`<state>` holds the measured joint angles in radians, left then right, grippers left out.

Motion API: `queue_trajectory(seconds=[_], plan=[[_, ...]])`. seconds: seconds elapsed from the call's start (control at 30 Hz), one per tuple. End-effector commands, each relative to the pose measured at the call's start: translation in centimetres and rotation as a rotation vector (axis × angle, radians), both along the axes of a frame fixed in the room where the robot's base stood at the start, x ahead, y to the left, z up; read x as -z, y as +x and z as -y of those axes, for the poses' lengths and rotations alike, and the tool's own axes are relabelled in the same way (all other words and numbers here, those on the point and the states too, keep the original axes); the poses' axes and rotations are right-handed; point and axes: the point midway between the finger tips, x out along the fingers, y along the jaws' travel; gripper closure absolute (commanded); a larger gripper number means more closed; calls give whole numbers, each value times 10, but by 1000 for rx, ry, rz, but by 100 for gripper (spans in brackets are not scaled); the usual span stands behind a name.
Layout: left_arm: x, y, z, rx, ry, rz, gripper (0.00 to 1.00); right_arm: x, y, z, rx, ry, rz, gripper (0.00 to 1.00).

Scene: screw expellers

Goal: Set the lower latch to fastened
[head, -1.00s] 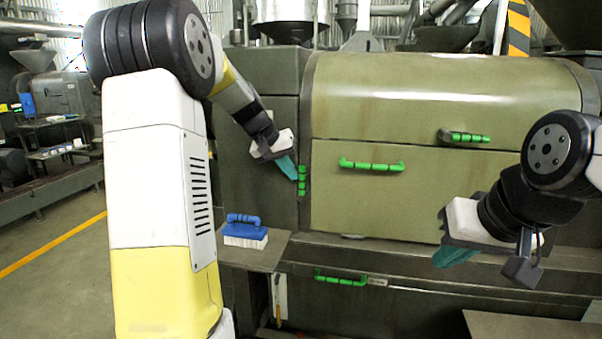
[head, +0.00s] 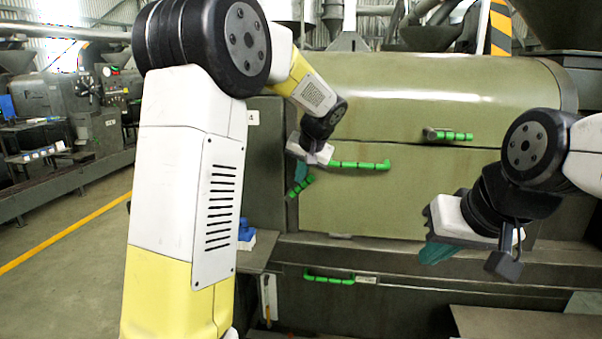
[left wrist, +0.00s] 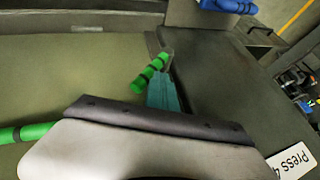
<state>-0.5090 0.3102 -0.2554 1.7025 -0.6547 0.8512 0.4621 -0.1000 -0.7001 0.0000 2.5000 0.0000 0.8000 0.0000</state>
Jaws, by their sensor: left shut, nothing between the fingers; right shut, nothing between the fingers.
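The lower latch (head: 301,186) is a short green lever with dark bands at the left edge of the lower green panel. It stands tilted, its upper end leaning right. It also shows in the left wrist view (left wrist: 150,73), slanted beside a dark bracket. My left gripper (head: 300,171) is shut and empty, its teal fingertips right at the lever. In the left wrist view the teal fingers (left wrist: 163,95) are beside the lever; I cannot tell if they touch. My right gripper (head: 437,254) is shut and empty in front of the panel's right part.
A long green handle (head: 360,165) runs along the lower panel beside my left gripper. Another green lever (head: 455,136) is higher right, and a green handle (head: 330,277) is on the drawer below. A blue-handled brush (head: 246,236) on a ledge is partly hidden by my left arm.

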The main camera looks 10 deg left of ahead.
Motion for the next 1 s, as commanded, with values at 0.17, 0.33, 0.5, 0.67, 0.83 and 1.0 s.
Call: queue_trajectory(seconds=[0.17, 0.33, 0.5, 0.67, 0.83, 1.0], plan=[[9, -1, 16, 5, 172, 3, 100, 0, 0, 0, 0, 0, 0, 100], [19, -1, 27, 5, 333, 9, 100, 0, 0, 0, 0, 0, 0, 100], [30, -2, 36, 3, 489, 13, 100, 0, 0, 0, 0, 0, 0, 100], [38, -2, 41, 1, 614, 18, 100, 0, 0, 0, 0, 0, 0, 100], [46, -2, 44, -1, 701, 22, 100, 0, 0, 0, 0, 0, 0, 100], [51, -2, 47, -2, 694, 22, 100, 0, 0, 0, 0, 0, 0, 100]])
